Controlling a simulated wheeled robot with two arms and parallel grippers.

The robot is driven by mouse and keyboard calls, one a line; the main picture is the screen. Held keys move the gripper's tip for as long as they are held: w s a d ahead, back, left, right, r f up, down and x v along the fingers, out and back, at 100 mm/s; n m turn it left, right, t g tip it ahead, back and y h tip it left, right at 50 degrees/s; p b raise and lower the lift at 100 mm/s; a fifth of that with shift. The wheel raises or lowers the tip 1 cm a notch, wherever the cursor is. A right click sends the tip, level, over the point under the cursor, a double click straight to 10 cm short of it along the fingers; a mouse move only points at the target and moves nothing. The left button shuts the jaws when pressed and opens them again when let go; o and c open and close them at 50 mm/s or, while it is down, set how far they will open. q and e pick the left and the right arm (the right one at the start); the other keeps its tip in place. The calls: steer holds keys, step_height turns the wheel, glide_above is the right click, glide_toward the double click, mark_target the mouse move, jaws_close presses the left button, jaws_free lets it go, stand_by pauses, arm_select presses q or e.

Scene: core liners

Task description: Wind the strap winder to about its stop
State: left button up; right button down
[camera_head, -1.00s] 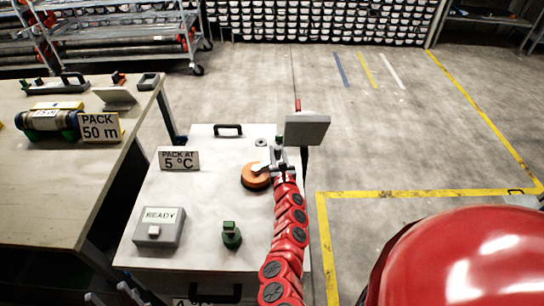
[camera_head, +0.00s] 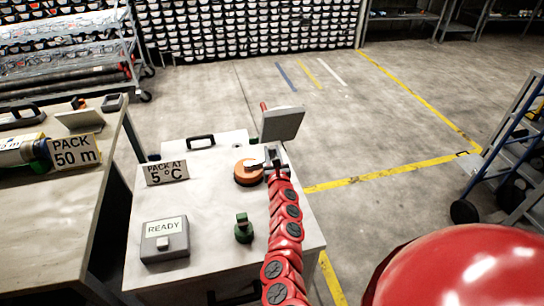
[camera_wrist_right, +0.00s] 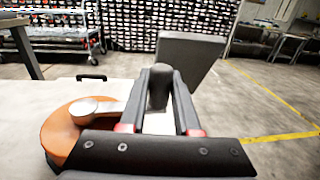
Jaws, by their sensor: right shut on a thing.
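The strap winder is an orange disc (camera_head: 247,175) with a pale crank arm, on the right part of the white-topped bench. It also shows in the right wrist view (camera_wrist_right: 58,135), at the left, its crank arm (camera_wrist_right: 92,107) reaching toward my fingers. My right gripper (camera_head: 273,156) is just right of the disc, at the outer end of the crank arm. In the right wrist view its two fingers (camera_wrist_right: 160,100) are shut on the dark grey upright winder knob (camera_wrist_right: 158,86). The strap is not clearly visible. My left gripper is not in view.
A grey tilted panel (camera_head: 283,123) stands just beyond my right gripper. A table (camera_head: 50,230) stands left. A blue-railed ladder (camera_head: 515,140) is at right.

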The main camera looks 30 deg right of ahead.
stand_by(0.3)
steer(key=c, duration=0.6)
jaws_free()
steer(key=shift+s+a+r+p, duration=0.1)
steer(key=shift+s+r+p, duration=0.05)
steer(key=shift+s+p, duration=0.35)
steer(key=p+v, duration=0.2)
steer(key=v, duration=1.3)
steer(key=shift+a, duration=0.1)
steer(key=shift+s+a, duration=0.2)
steer(key=shift+s, duration=0.45)
